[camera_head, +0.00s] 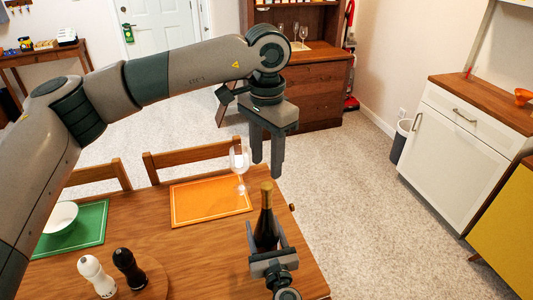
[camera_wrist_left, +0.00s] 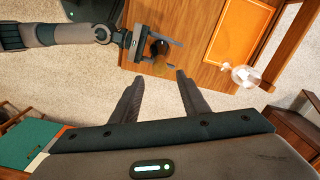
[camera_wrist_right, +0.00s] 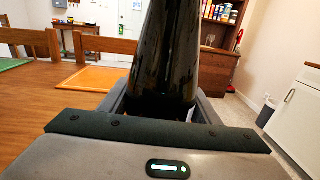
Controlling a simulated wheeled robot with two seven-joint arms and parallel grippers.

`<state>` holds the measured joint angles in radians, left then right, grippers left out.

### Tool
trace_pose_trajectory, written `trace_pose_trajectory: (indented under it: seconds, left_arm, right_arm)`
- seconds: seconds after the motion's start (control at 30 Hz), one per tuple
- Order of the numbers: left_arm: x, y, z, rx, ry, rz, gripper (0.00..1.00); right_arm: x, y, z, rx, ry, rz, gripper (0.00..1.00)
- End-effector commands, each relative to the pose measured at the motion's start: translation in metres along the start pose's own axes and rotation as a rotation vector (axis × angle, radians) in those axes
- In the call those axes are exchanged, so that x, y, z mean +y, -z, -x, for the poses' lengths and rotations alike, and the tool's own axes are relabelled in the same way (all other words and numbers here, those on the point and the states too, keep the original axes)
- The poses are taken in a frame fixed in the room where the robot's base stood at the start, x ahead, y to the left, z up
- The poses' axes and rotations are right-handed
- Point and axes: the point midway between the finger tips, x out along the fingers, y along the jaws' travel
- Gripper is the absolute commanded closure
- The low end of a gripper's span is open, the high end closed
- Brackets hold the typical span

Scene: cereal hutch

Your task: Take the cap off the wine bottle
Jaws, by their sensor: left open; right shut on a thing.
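The dark wine bottle (camera_head: 262,231) stands upright at the table's right side, with a gold cap (camera_head: 266,195) on its neck. My right gripper (camera_head: 266,236) is shut on the bottle's lower body, one finger on each side. In the right wrist view the bottle (camera_wrist_right: 168,50) rises between its fingers. I cannot tell whether the bottle's base touches the table. My left gripper (camera_head: 266,164) is open and empty, pointing down above the cap. In the left wrist view the cap (camera_wrist_left: 161,67) lies just beyond the gap between the open fingertips (camera_wrist_left: 160,78).
A wine glass (camera_head: 240,165) stands by the orange placemat (camera_head: 205,200), left of the bottle. White and black shakers (camera_head: 128,268) stand on a round board at front left. A white bowl (camera_head: 60,217) sits on a green placemat (camera_head: 85,232).

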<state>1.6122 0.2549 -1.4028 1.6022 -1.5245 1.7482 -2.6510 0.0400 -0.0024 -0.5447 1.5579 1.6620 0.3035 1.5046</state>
Motion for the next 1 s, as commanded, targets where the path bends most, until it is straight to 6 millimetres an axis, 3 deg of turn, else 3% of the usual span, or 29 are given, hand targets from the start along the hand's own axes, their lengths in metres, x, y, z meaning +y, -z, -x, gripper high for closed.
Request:
trace_pose_trajectory:
  seconds: [0.5, 0.93, 1.0]
  left_arm:
    - [0.0, 0.0, -0.061, -0.001, -0.001, 0.001, 0.59]
    - [0.0, 0.0, -0.068, 0.0, 0.0, 0.001, 0.59]
    - [0.0, 0.0, -0.068, 0.0, 0.0, 0.001, 0.73]
  right_arm:
    - [0.001, 0.001, 0.001, 0.002, -0.001, -0.002, 1.0]
    - [0.001, 0.001, 0.001, 0.002, -0.001, -0.002, 1.0]
    - [0.001, 0.001, 0.001, 0.002, -0.001, -0.002, 1.0]
